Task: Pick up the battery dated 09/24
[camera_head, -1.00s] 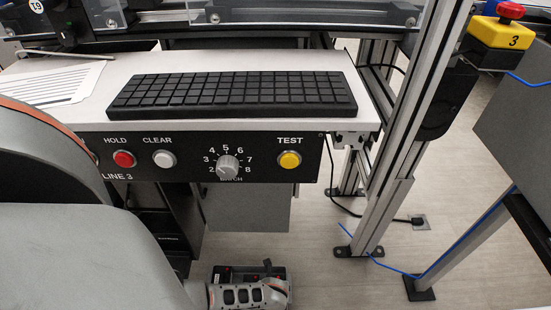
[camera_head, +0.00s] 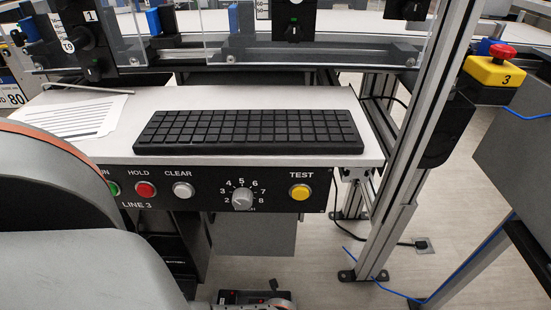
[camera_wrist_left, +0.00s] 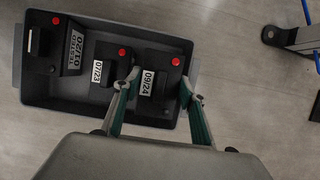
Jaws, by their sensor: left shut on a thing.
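The dark battery dated 09/24 (camera_wrist_left: 152,100) stands in a dark tray (camera_wrist_left: 100,24) in the left wrist view. It has a white date label and a red terminal. My left gripper (camera_wrist_left: 158,86) has its two fingers on either side of this battery and is shut on it. The battery dated 07/23 (camera_wrist_left: 103,75) is just left of the left finger. Another battery marked TESTED 01/20 (camera_wrist_left: 60,45) is at the tray's left end. In the head view the tray (camera_head: 228,296) shows only in part at the bottom edge. My right gripper is not in view.
A bench with a black keyboard (camera_head: 250,131) and a Line 3 button panel (camera_head: 270,190) stands above the tray. An aluminium post (camera_head: 400,190) and blue cable are to the right. A yellow box with a red button (camera_head: 492,72) is at upper right.

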